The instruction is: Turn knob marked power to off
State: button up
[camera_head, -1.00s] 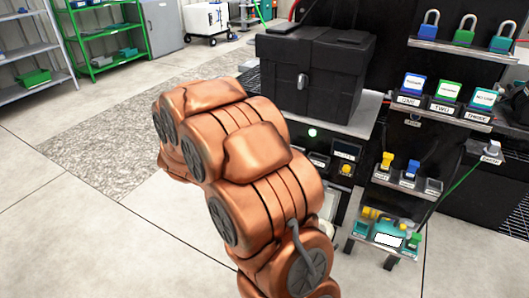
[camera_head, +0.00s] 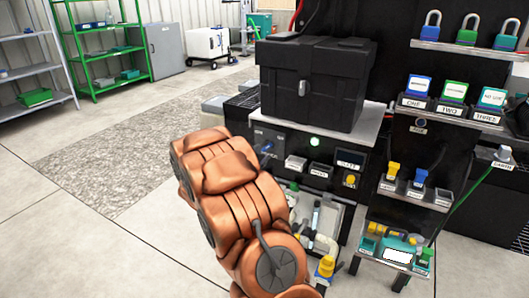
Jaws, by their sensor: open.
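A dark control panel (camera_head: 330,160) sits below the black box. It has a small yellow knob (camera_head: 350,180), a lit round light (camera_head: 314,142), a small display (camera_head: 349,161) and a blue part (camera_head: 266,149) at its left end. The panel's labels are too small to read, so I cannot tell which control is marked power or how it is set. My copper arm reaches up in front of the panel's lower left. My gripper does not show; the arm's own links hide that area.
A black box (camera_head: 310,88) stands on a shelf above the panel. To the right are padlocks (camera_head: 466,30), labelled blocks (camera_head: 452,95) and a tray of yellow and blue parts (camera_head: 415,187). A green cord (camera_head: 462,192) hangs at right. The floor (camera_head: 120,235) at left is clear.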

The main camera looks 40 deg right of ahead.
aim_at(266, 148)
jog(key=shift+x, duration=1.7)
jog(key=shift+c, duration=0.4)
grip_shut()
